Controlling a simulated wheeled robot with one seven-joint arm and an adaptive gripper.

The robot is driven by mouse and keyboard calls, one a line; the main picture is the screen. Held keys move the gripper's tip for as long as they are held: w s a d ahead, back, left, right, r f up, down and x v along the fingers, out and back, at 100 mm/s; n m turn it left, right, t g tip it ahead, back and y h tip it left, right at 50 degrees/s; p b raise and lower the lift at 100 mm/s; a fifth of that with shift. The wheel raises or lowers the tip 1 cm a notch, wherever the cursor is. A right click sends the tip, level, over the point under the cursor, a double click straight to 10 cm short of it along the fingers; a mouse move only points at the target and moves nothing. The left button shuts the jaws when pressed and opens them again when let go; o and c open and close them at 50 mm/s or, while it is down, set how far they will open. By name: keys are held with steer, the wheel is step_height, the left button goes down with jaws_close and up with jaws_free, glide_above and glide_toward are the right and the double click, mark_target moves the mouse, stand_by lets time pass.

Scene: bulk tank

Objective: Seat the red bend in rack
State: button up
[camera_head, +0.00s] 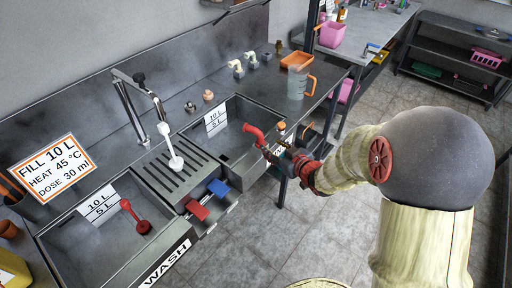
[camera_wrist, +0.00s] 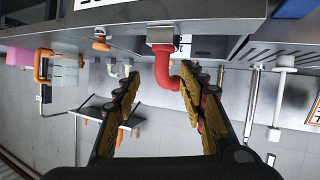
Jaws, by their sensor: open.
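The red bend (camera_head: 255,133) is a curved red pipe at the front right edge of the right-hand sink. In the wrist view the bend (camera_wrist: 163,68) has one end at a grey square holder (camera_wrist: 163,36); how deep it sits there I cannot tell. Its other end curves toward the right finger. My gripper (camera_wrist: 160,108) is open, with its fingers spread on either side of the bend's lower part and nothing clamped. In the head view my gripper (camera_head: 277,152) is just right of the bend, outside the sink edge. No other rack can be clearly identified.
The right sink (camera_head: 230,140) and left sink (camera_head: 90,240) flank a ribbed drainboard with a white-headed tool (camera_head: 173,158). A red tool (camera_head: 132,214) lies in the left sink. A clear jug (camera_head: 297,84) stands behind my gripper. Floor in front is free.

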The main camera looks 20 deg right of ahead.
mark_target(261, 139)
steer(key=shift+a+r+b+x, duration=0.1)
steer(key=shift+b+x, duration=0.45)
steer(key=shift+x, duration=0.7)
steer(key=shift+a+r+b+x, duration=0.15)
steer(key=shift+b+x, duration=0.35)
steer(key=shift+x, duration=0.8)
steer(key=shift+a+r+b+x, duration=0.1)
steer(key=shift+b+x, duration=0.45)
steer(key=shift+x, duration=0.7)
steer(key=shift+w, duration=0.1)
steer(key=shift+c, duration=1.4)
steer(key=c, duration=0.7)
jaws_close()
